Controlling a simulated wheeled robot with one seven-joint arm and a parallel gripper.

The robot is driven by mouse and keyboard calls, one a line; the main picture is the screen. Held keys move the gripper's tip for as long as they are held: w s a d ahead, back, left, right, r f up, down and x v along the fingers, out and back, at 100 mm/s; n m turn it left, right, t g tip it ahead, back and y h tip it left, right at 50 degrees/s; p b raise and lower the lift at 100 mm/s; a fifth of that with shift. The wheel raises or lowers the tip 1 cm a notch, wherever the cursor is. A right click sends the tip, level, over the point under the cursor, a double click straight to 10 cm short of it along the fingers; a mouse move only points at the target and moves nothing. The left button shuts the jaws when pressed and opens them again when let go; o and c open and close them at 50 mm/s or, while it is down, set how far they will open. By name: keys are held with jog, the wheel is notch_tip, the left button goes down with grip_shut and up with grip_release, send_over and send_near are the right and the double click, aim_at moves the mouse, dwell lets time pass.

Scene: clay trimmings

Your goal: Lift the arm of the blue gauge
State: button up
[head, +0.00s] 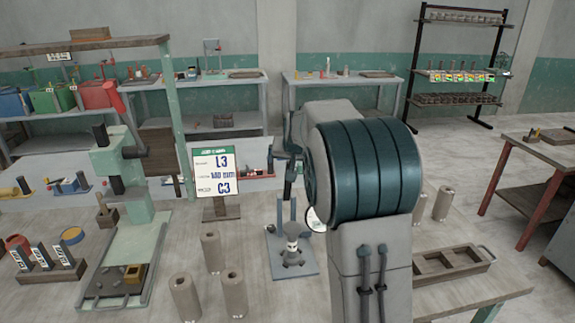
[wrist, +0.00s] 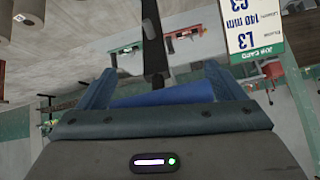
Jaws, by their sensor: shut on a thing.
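The blue gauge (head: 306,262) stands on the bench in the middle of the head view, with a blue base plate, an upright post and a pale round dial (head: 316,219). A small grey, waisted piece stands on its base. My gripper (wrist: 154,78) has its two fingers either side of a blue bar (wrist: 165,95), which looks like the gauge's arm, and is shut on it. A dark post (wrist: 153,45) rises beyond the bar in the wrist view. In the head view my dark gripper (head: 290,168) is above the gauge, and my arm hides part of both.
A job card (head: 214,172) reading L3, 140 mm, C3 stands behind, left of the gauge. Several clay cylinders (head: 211,250) stand left of it, and more stand right. A green press (head: 128,210) is farther left. An empty wooden tray (head: 440,268) lies at right.

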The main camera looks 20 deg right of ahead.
jog(key=shift+w, duration=0.15)
dwell(0.3)
jog(key=o, duration=1.1)
jog(key=shift+w, duration=0.1)
jog(key=shift+o, duration=0.2)
jog(key=b+v, duration=0.3)
jog(key=v, duration=1)
jog(key=shift+s+r, duration=0.2)
jog(key=shift+r, duration=0.05)
